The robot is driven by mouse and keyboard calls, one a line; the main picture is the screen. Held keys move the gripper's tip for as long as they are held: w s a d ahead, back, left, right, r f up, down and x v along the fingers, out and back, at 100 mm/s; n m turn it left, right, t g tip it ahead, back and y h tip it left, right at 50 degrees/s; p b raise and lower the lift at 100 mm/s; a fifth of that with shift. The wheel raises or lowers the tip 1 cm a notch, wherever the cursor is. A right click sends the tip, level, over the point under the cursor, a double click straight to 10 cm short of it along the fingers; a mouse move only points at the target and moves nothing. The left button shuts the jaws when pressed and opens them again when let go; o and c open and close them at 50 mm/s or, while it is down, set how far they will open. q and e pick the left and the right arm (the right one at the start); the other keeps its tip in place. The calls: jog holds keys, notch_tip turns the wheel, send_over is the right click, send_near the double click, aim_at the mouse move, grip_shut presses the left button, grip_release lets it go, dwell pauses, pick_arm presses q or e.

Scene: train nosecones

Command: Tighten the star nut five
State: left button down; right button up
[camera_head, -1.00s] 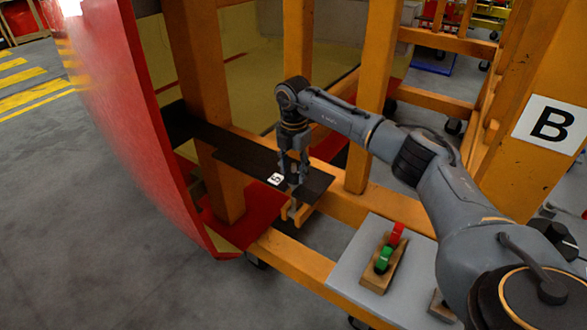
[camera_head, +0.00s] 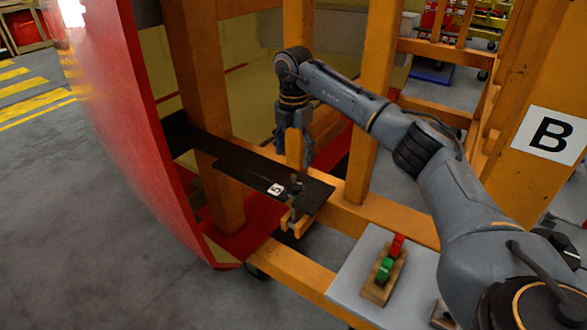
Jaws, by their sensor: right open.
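The star nut five (camera_head: 295,182) is a small dark knob on a black plate (camera_head: 240,167), beside a white label (camera_head: 276,189) marked with what looks like a 5. The plate is fixed to the orange frame next to the red nosecone (camera_head: 110,110). My right gripper (camera_head: 306,160) is open and empty, behind and above the nut, apart from it, with its fingers pointing down. My left gripper is not in view.
A grey board (camera_head: 348,278) at the lower right carries a wooden block with green (camera_head: 384,270) and red (camera_head: 397,246) parts. Orange posts and beams (camera_head: 375,80) surround my right arm. A sign B (camera_head: 553,134) is on the right post. Open floor lies at left.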

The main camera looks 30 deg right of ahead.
jog(key=shift+r, duration=1.4)
